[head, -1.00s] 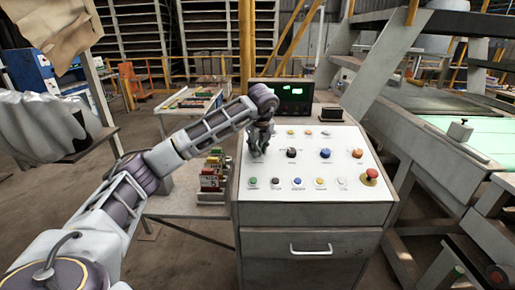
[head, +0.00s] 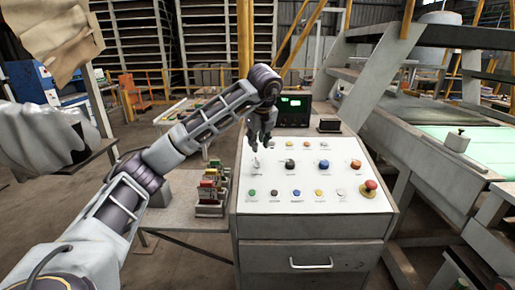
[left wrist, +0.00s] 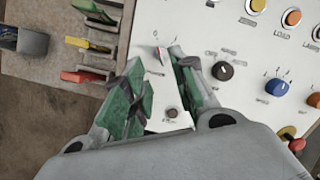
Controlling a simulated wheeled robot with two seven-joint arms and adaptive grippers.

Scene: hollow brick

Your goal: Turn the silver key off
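The silver key (head: 256,163) stands in the upper left part of the white control panel (head: 305,205). In the left wrist view, the key (left wrist: 161,55) shows as a small pale upright piece just beyond my fingertips, with marks around it. My left gripper (head: 260,142) hangs above and slightly behind the key in the head view, apart from it. In the left wrist view its green-padded fingers (left wrist: 162,85) are spread with a gap between them and hold nothing. My right gripper is not in view.
The panel carries a black knob (head: 290,164), a blue knob (head: 324,164), several coloured buttons and a red emergency stop (head: 369,188). A screen (head: 293,108) stands behind.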

